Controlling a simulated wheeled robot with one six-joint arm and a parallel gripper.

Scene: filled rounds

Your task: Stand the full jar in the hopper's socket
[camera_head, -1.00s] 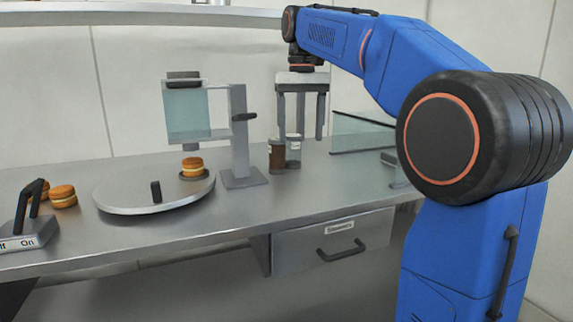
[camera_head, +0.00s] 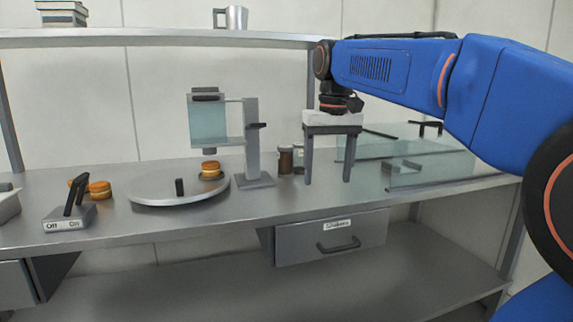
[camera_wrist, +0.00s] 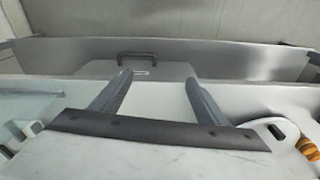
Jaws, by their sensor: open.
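A dark brown jar (camera_head: 285,161) stands upright on the counter, right of the hopper post. A paler jar (camera_head: 299,160) beside it is partly hidden by my gripper in the head view. The hopper appears to be the teal see-through box (camera_head: 204,127) with a dark cap, held on a grey post over the turntable; I cannot make out its socket. My gripper (camera_head: 328,181) is open and empty, pointing down to the right of the jars. The wrist view shows its two spread fingers (camera_wrist: 158,79) with no jar between them.
A round turntable (camera_head: 150,196) carries a filled round (camera_head: 210,169) and a dark peg (camera_head: 179,187). An Off/On switch (camera_head: 69,216) and more rounds (camera_head: 100,190) are at left. Glass panels (camera_head: 440,171) stand at right. A closed drawer (camera_head: 300,243) is below the counter.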

